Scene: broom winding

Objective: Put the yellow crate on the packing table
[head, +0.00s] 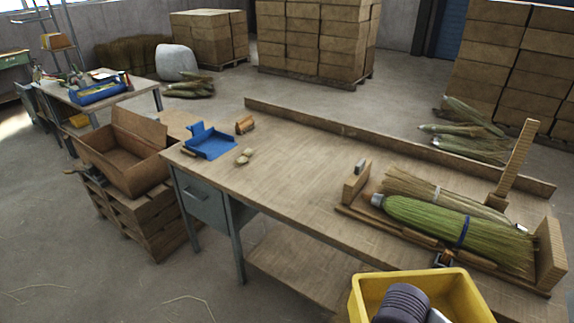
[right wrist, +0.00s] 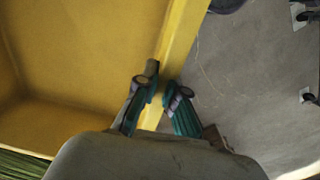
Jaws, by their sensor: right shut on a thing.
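The yellow crate (head: 457,290) is at the lower right of the head view, in front of the near bench's front edge and partly cut off. My right gripper (right wrist: 157,92) is shut on the rim of the yellow crate (right wrist: 70,60), which fills the left of the right wrist view. The part of the crate's inside that shows there is bare. A dark link of my arm hides some of the crate in the head view. My left gripper is not in view. No label marks either table as the packing table.
The near wooden bench (head: 290,165) holds a green broom (head: 450,220), a blue dustpan (head: 208,143) and wooden blocks. A second table (head: 140,88) with a blue tote (head: 98,92) stands back left. Floor (head: 90,270) is clear at lower left.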

